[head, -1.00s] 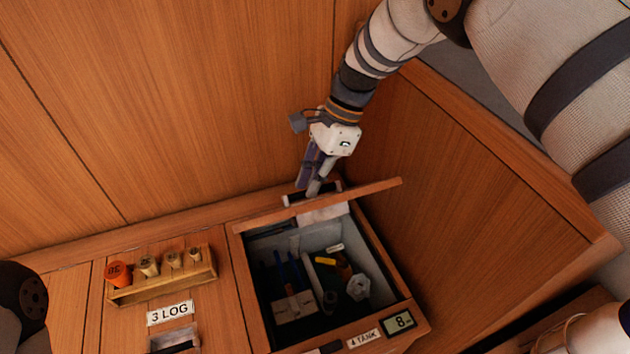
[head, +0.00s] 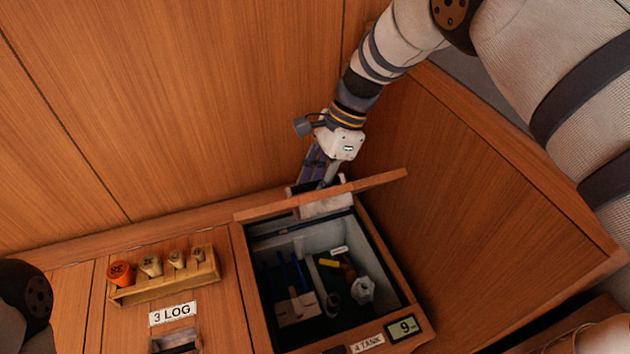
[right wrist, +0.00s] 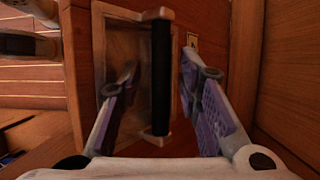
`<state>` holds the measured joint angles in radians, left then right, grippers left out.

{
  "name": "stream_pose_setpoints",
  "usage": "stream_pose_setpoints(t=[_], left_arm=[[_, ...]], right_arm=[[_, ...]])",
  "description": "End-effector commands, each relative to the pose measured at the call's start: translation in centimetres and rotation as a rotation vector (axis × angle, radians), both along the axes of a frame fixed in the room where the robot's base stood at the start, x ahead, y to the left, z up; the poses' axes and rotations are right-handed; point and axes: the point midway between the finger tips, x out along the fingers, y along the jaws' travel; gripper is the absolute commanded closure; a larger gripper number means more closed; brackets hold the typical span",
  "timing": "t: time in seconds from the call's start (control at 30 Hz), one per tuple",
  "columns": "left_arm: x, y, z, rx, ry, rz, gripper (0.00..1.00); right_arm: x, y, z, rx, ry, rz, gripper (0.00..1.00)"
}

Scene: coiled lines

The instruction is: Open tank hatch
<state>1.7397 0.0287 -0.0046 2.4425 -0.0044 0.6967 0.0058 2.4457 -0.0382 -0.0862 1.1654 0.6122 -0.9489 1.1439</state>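The tank hatch lid (head: 375,184) is raised and seen nearly edge-on in the head view, at the back of the open tank compartment (head: 385,268). The label "4 TANK" (head: 367,343) is on the front rim. My right gripper (head: 327,186) is behind the lid at its handle. In the right wrist view, the black handle bar (right wrist: 161,75) runs between the two fingers of my right gripper (right wrist: 160,68), with gaps on both sides. The fingers look open. My left gripper is out of view.
The compartment holds dark and blue items, a yellow piece (head: 328,263) and a pale fitting (head: 362,290). A display (head: 406,328) reads 9. Left are a "3 LOG" label (head: 172,315) and a wooden rack (head: 180,281) of plugs. Wood panels stand behind and right.

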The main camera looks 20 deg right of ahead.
Motion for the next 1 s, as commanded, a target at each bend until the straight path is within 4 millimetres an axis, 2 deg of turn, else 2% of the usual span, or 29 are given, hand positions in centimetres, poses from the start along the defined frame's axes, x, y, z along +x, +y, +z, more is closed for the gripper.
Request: stream_pose_setpoints(t=[0.13, 0.23, 0.5, 0.63, 0.77, 1.0], left_arm=[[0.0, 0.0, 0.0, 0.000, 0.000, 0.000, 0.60], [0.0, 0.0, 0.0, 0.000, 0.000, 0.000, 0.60], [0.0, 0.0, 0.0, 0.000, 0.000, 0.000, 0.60], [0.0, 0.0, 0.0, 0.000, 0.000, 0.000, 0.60], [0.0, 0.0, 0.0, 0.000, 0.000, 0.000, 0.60], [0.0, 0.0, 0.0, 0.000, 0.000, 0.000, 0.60]], right_arm=[[0.0, -0.1, 0.2, -0.001, 0.001, 0.000, 0.67], [0.2, -0.7, 1.5, -0.001, -0.001, 0.001, 0.67], [0.6, -3.4, 8.2, -0.001, -0.002, 0.000, 0.67], [0.8, -4.2, 10.2, 0.000, -0.002, -0.001, 0.67], [0.8, -4.5, 11.0, -0.001, 0.001, 0.000, 0.67], [0.8, -4.6, 11.2, -0.001, 0.001, 0.001, 0.67]])
